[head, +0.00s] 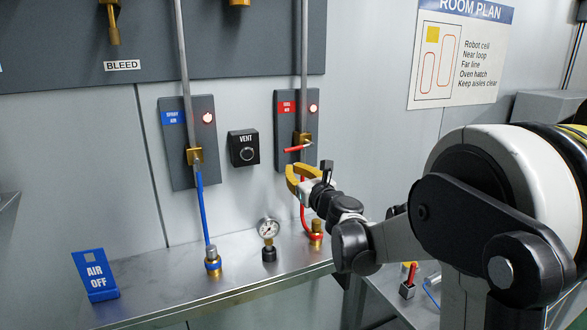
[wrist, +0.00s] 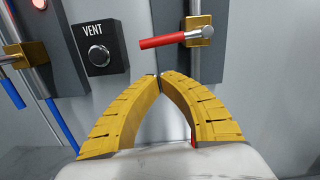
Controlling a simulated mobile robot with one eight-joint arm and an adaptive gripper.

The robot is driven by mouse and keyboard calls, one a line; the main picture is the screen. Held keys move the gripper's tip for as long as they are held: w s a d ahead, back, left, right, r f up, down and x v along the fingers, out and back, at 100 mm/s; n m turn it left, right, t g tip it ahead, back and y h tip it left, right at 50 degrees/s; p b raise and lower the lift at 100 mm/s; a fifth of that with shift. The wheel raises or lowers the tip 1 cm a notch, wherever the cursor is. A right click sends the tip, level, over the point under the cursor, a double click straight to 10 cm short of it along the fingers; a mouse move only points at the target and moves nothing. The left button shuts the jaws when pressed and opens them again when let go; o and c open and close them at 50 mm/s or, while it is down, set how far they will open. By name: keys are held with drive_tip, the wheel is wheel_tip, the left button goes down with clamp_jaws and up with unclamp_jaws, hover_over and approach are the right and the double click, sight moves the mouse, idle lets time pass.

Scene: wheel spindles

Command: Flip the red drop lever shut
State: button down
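The red drop lever (head: 295,149) sticks out to the left, nearly level, from a brass valve (head: 303,137) on the grey panel with the red label. In the wrist view the lever (wrist: 162,41) has its red sleeve pointing left, tilted slightly down, and a silver pivot end over the brass block (wrist: 199,30). My gripper (head: 289,172) is just below the lever in the head view. In the wrist view my yellow gripper fingers (wrist: 159,75) have their tips together with nothing between them, below the lever and apart from it in the picture.
The black VENT button box (head: 243,148) is left of the lever. Further left, a blue lever (head: 199,180) hangs down on the SPRAY AIR panel. A pressure gauge (head: 268,229) and the red hose's brass fitting (head: 316,236) stand on the metal shelf (head: 190,285) below.

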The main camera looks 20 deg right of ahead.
drive_tip(key=s+f+p, duration=0.1)
drive_tip(key=s+p, duration=0.2)
drive_tip(key=s, duration=0.7)
drive_tip(key=shift+d, duration=0.25)
